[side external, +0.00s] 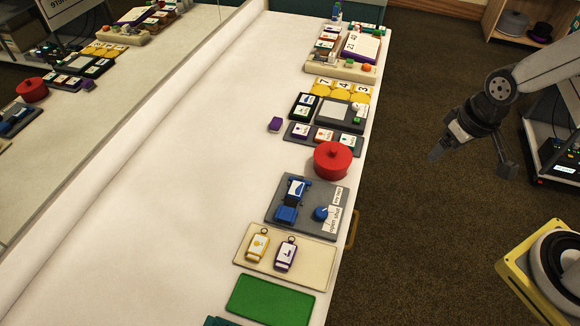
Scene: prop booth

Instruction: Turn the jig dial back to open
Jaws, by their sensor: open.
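The jig dial (321,213) is a round blue knob on a grey board (310,190). White labels (335,213) with small print, one seeming to read "open", stand beside it on its right. Which label the dial points to is too small to tell. A blue jig or clamp (291,200) with a white and blue piece in it lies on the same board, left of the dial. My gripper (472,162) is open and empty, in the air right of the table over the carpet, well apart from the dial.
A red lidded pot (333,160) stands just behind the jig board. A cream tray (314,266) with two tags and a green mat (270,299) lie in front. Several cards and boards fill the far right edge. The table's left part (190,190) is clear, beside a mirror.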

